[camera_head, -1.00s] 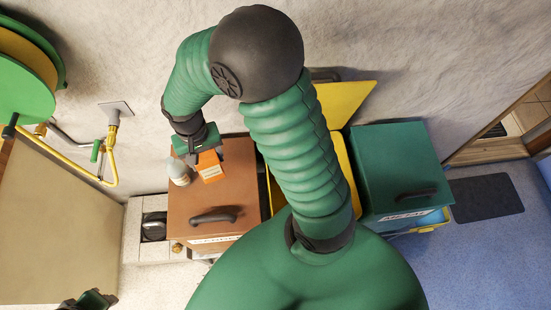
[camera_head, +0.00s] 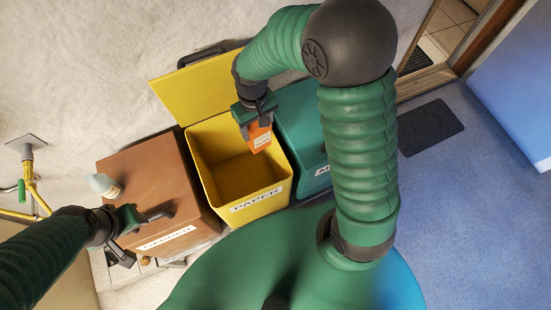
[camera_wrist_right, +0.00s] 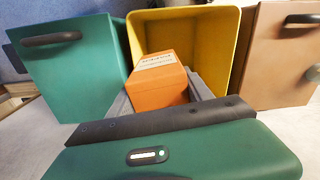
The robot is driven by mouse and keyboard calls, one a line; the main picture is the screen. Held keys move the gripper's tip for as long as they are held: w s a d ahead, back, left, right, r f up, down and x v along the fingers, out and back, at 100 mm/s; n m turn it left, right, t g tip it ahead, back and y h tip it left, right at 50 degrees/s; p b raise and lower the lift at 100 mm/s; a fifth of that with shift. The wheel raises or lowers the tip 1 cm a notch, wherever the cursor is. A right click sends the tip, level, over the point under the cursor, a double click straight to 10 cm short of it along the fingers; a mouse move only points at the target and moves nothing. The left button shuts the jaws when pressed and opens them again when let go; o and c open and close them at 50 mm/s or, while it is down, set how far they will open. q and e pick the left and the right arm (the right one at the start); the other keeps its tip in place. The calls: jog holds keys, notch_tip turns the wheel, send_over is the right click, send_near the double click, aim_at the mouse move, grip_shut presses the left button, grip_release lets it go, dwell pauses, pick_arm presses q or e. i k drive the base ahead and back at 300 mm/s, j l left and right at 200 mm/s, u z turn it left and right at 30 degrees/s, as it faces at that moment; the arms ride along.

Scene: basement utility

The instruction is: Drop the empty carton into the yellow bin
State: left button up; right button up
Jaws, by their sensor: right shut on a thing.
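My right gripper (camera_head: 258,120) is shut on the orange carton (camera_head: 261,139), which has a pale label. The carton hangs over the right part of the open yellow bin (camera_head: 238,206), labelled PAPER. The bin's yellow lid (camera_head: 190,95) is raised against the wall. In the right wrist view the carton (camera_wrist_right: 158,82) sits between the grey fingers, with the yellow bin's opening (camera_wrist_right: 195,35) behind it. My left gripper (camera_head: 122,240) is beside the handle of the brown bin; its jaw opening and any contact are unclear.
The brown bin (camera_head: 150,175) stands left of the yellow bin, with a pale rounded object (camera_head: 104,186) on its closed lid. A teal bin (camera_head: 303,125) stands close on the right, partly behind my right arm. Blue floor (camera_head: 465,190) and a dark mat (camera_head: 430,128) lie farther right.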

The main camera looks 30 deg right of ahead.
aim_at(243, 168)
jog(key=k+j+z, duration=0.15)
jog(key=z, duration=0.25)
jog(key=k+j+z, duration=0.15)
jog(key=j+z, duration=0.25)
jog(key=i+l+u, duration=0.45)
jog(key=u, duration=0.25)
jog(key=i+l+u, duration=0.15)
jog(key=l+u, duration=0.2)
jog(key=l, duration=0.15)
